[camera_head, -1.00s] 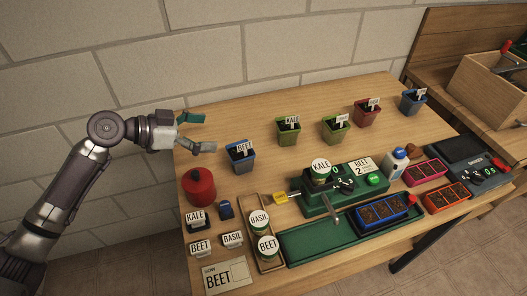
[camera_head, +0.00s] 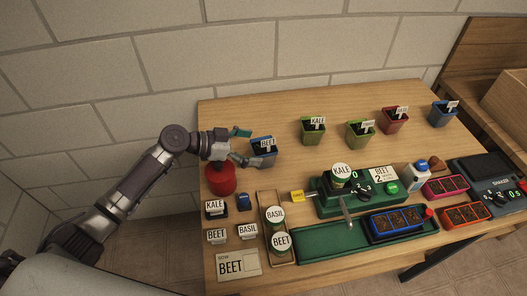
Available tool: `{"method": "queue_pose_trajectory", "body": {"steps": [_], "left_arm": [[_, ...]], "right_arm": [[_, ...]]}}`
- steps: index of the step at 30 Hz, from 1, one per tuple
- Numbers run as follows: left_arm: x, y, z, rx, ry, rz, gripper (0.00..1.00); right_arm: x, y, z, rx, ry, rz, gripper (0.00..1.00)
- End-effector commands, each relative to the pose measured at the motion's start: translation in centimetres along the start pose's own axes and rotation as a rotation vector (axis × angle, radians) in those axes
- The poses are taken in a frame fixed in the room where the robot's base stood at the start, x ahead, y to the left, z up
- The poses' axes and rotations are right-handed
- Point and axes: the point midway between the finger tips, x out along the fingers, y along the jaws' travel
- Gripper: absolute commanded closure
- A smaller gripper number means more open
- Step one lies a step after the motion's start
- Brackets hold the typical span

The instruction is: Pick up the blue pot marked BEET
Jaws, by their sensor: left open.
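The blue pot marked BEET (camera_head: 264,156) stands upright on the left part of the table, its white label facing me. My left gripper (camera_head: 247,147) is open at the pot's left side. One finger is by the pot's upper left and the other is in front of its lower left side. I cannot tell whether either finger touches the pot. My right gripper is not in view.
A red canister (camera_head: 220,180) stands just below my left gripper. A green KALE pot (camera_head: 313,130), another green pot (camera_head: 360,134), a red pot (camera_head: 394,121) and a blue pot (camera_head: 442,114) stand along the back. The green seeder (camera_head: 335,202) is in front.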

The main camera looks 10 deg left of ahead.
Motion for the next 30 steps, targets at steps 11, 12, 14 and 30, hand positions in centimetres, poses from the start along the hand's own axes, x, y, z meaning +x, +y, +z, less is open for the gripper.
{"method": "queue_pose_trajectory", "body": {"steps": [11,12,14,30], "left_arm": [[3.5,0.0,-0.1,0.001,-0.001,0.001,0.02],[3.5,0.0,-0.1,0.001,-0.001,0.001,0.02],[3.5,0.0,-0.1,0.001,-0.001,0.001,0.02],[3.4,0.0,-0.1,0.0,0.0,0.0,0.71]], "right_arm": [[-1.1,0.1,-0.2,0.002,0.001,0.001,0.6],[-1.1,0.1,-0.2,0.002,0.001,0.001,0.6],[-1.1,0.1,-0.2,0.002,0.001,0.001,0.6],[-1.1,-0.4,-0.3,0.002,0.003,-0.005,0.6]]}}
